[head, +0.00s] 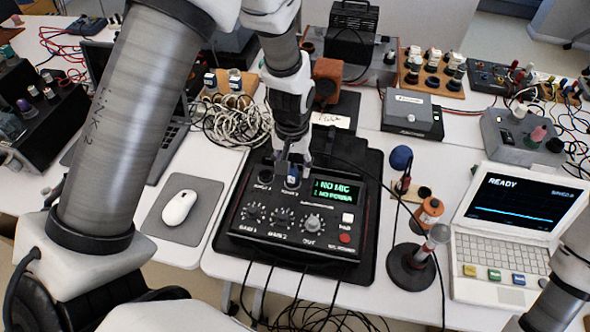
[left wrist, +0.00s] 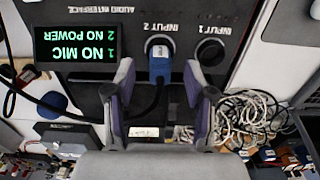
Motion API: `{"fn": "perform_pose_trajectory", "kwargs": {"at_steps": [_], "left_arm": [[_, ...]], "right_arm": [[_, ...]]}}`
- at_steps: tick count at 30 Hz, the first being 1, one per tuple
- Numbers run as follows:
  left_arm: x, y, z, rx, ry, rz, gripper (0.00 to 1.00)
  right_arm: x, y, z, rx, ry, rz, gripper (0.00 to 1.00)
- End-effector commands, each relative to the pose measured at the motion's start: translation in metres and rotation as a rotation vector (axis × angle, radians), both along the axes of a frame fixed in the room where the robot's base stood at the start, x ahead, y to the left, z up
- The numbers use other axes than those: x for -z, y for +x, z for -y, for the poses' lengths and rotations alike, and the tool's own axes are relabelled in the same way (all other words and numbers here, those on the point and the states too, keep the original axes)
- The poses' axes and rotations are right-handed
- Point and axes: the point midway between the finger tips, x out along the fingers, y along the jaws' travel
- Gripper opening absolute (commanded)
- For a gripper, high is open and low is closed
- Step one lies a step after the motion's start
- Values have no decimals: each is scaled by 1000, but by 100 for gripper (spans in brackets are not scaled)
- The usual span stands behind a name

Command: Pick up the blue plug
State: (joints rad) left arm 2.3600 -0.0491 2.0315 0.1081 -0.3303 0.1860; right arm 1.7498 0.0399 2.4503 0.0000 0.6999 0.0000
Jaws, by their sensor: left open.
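The blue plug (left wrist: 160,66) sits at the INPUT 2 socket of the black audio interface (head: 262,217); its dark cable runs off from it in the left wrist view. In the head view a small part of the blue plug (head: 292,181) shows under my left gripper (head: 294,166). My left gripper is open and points down at the interface. In the left wrist view its two fingers (left wrist: 160,92) stand on either side of the plug, with a visible gap on each side. The INPUT 1 socket (left wrist: 210,52) beside it is empty. My right gripper is out of view.
The interface display (head: 338,191) reads NO MIC and NO POWER. A mouse (head: 179,207) lies left. Coiled cables (head: 232,125) lie behind.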

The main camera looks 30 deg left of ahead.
Motion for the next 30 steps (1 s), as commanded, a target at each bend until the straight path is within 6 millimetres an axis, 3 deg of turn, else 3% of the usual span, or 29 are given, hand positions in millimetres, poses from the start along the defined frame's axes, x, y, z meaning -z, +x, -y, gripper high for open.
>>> {"fn": "perform_pose_trajectory", "kwargs": {"at_steps": [4, 11, 15, 16, 30], "left_arm": [[23, 0, 0, 0, -1, -2, 54], [26, 0, 0, 0, 0, 1, 54], [26, 0, 0, 0, 0, 1, 4], [26, 0, 0, 0, 0, 1, 0], [22, 0, 0, 0, 0, 1, 0]], "right_arm": [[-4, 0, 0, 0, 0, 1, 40], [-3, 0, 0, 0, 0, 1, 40], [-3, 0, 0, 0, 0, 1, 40], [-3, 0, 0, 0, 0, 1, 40], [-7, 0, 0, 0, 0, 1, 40]]}}
